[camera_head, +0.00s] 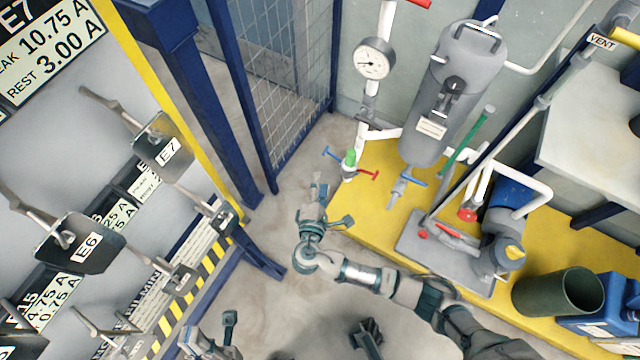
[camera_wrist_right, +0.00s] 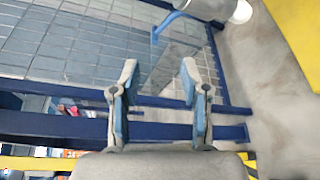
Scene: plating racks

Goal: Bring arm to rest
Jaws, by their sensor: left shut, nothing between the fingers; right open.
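My right arm (camera_head: 365,275) reaches in from the lower right of the head view. Its right gripper (camera_head: 330,205) is over the bare floor beside the yellow platform. In the right wrist view the right gripper (camera_wrist_right: 158,76) is open, with nothing between its fingers. My left gripper (camera_head: 209,333) is at the bottom edge of the head view, near the striped edge of the rack. It is shut and holds nothing that I can see. Most of the left arm is out of view.
A plating rack (camera_head: 190,225) with hanging plates E6 (camera_head: 80,243) and E7 (camera_head: 162,145) stands at left. A blue-framed mesh fence (camera_head: 285,80) stands behind. The yellow platform (camera_head: 375,215) at right carries a grey tank (camera_head: 450,95), valves, and a dark green cylinder (camera_head: 555,292). Floor between is clear.

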